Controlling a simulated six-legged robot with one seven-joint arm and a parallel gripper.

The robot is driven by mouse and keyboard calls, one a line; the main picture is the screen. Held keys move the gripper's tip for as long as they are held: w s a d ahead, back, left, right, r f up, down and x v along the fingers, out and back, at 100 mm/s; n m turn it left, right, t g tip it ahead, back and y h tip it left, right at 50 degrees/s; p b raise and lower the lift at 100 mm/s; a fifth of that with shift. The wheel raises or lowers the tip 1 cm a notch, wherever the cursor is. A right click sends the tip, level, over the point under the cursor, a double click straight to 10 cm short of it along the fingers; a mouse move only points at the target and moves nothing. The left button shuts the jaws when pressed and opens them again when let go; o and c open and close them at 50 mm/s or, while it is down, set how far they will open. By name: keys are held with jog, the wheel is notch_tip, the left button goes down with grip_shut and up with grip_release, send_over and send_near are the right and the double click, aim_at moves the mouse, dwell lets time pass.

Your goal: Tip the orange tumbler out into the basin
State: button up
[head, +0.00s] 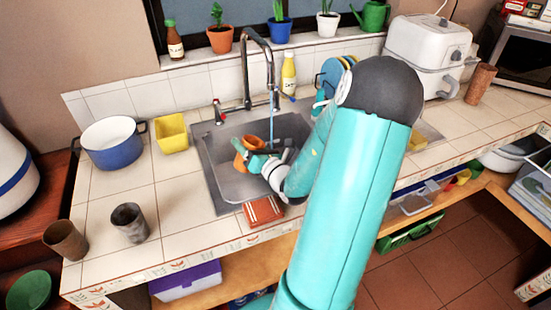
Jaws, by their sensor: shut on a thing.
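The orange tumbler (240,163) is over the metal basin (228,185), near its middle. It looks tilted, but I cannot tell which way its mouth faces. My gripper (256,160) is shut on it, and the fingers cover part of it. The inside of the tumbler is not clear to see. My arm hides the right part of the basin.
A tall faucet (246,70) stands behind the basin, with a blue stream below its spout. A red sponge-like block (263,211) lies at the front edge. A yellow container (171,133), a blue pot (112,145) and two cups stand left. The counter between them is clear.

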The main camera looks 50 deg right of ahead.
jog(key=shift+w+a+r+n, duration=0.3)
jog(key=shift+a+r+n, duration=0.2)
jog(key=shift+a+n, duration=0.4)
jog(key=n, duration=0.1)
jog(key=a+f+n, duration=0.1)
jog(key=w+a+n, duration=0.1)
jog(key=n, duration=0.1)
jog(key=shift+a+f+g+y, duration=0.15)
jog(key=shift+f+g+y, duration=0.1)
jog(key=shift+g+y, duration=0.05)
jog(key=shift+r, duration=0.1)
